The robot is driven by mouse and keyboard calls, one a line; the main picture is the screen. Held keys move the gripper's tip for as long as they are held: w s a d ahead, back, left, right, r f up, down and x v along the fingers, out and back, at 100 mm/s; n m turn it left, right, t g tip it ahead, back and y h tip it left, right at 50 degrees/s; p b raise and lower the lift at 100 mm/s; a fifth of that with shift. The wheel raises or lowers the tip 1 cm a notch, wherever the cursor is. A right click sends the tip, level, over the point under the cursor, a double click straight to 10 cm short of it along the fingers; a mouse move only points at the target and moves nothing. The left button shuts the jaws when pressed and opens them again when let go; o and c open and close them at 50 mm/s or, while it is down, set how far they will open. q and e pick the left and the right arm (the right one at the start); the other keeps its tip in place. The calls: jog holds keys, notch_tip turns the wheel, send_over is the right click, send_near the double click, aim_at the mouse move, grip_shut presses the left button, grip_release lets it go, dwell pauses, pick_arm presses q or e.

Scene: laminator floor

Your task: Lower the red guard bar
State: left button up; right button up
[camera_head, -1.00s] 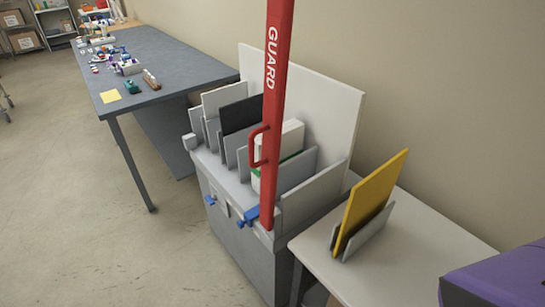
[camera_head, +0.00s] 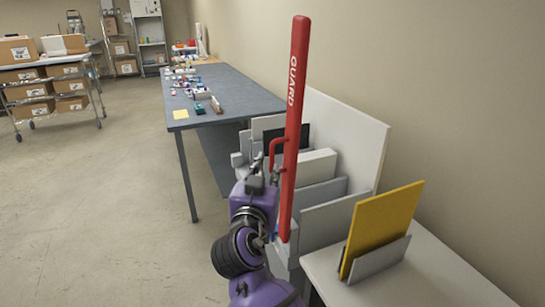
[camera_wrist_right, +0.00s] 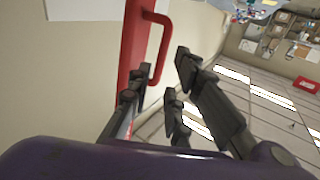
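The red guard bar (camera_head: 297,110), marked GUARD, stands nearly upright at the front corner of the laminator (camera_head: 350,150). Its red handle (camera_head: 272,150) sticks out to the left. My right gripper (camera_head: 264,174) is just below and beside the handle in the head view. In the right wrist view the bar (camera_wrist_right: 132,45) and its handle (camera_wrist_right: 161,45) lie just ahead of the fingers (camera_wrist_right: 158,82). The fingers are spread apart, with the handle's end close to the gap between them. I cannot tell whether they touch it. My left gripper is out of view.
A grey table (camera_head: 225,90) with small items stands behind the laminator. A white side table (camera_head: 415,280) at the right holds a yellow panel (camera_head: 385,225) in a grey holder. A cart with boxes (camera_head: 45,80) stands far left. The floor at left is clear.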

aim_at(272, 157)
jog(key=x, duration=0.4)
jog(key=shift+a+r+p, duration=0.15)
jog(key=shift+r+p, duration=0.2)
jog(key=shift+r, duration=0.05)
jog(key=x, duration=0.3)
jog(key=shift+w+f, duration=0.1)
jog(key=shift+w+d+f, duration=0.1)
jog(key=shift+w+d, duration=0.1)
jog(key=shift+w, duration=0.15)
jog(key=c, duration=0.4)
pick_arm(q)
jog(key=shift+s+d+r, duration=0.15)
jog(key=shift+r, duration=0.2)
pick_arm(e)
grip_shut()
